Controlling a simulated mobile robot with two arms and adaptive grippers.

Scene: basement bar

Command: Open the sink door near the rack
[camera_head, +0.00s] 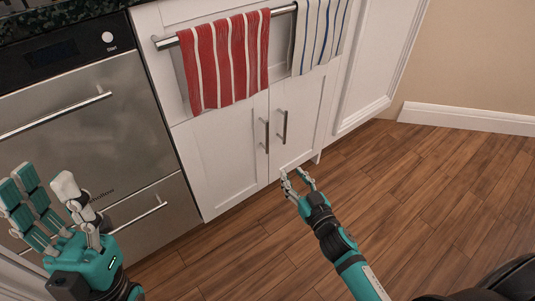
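The white sink cabinet has a left door (222,155) and a right door (307,112), both closed. Each has a slim vertical metal handle near the middle seam: the left handle (266,136) and the right handle (283,126). Above them a metal towel rack (281,11) holds a red-and-white striped towel (225,60) and a white-and-blue striped towel (320,35). My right gripper (297,178) is open and empty, low in front of the right door's bottom, below the handles in the picture. My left gripper (45,188) is open and empty, in front of the dishwasher.
A stainless dishwasher (85,115) with bar handles stands left of the sink cabinet, under a dark countertop (55,15). A white panel (375,60) stands to the right.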

